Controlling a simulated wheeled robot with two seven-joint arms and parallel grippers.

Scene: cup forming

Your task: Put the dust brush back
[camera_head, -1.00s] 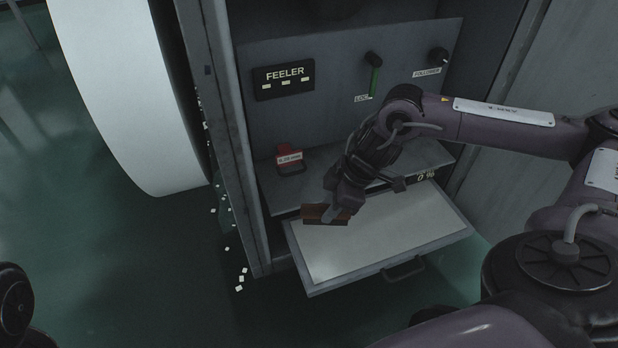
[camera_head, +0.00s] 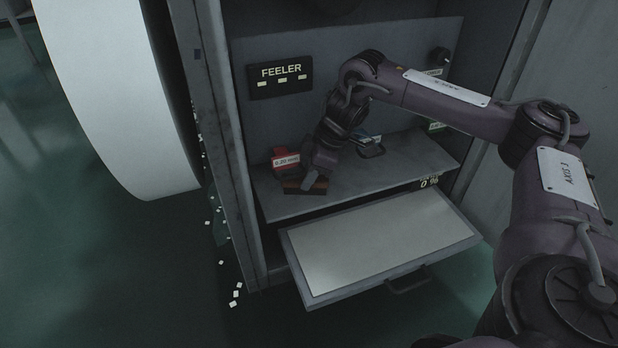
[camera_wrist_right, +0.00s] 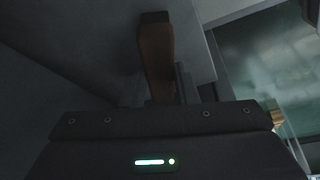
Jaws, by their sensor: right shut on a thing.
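The dust brush (camera_head: 292,186) is a small brown wooden block with a dark part. My right gripper (camera_head: 314,180) is shut on it at the left part of the grey shelf (camera_head: 400,180), just in front of a red labelled block. I cannot tell whether the brush touches the shelf. In the right wrist view the brown brush (camera_wrist_right: 156,50) sticks out ahead from the gripper (camera_wrist_right: 160,98), whose fingers are mostly dark. My left gripper is not in view.
The red block (camera_head: 285,160) stands behind the brush. Below, a pulled-out drawer (camera_head: 395,283) with a pale bare surface juts forward. White scraps (camera_head: 235,293) lie on the floor.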

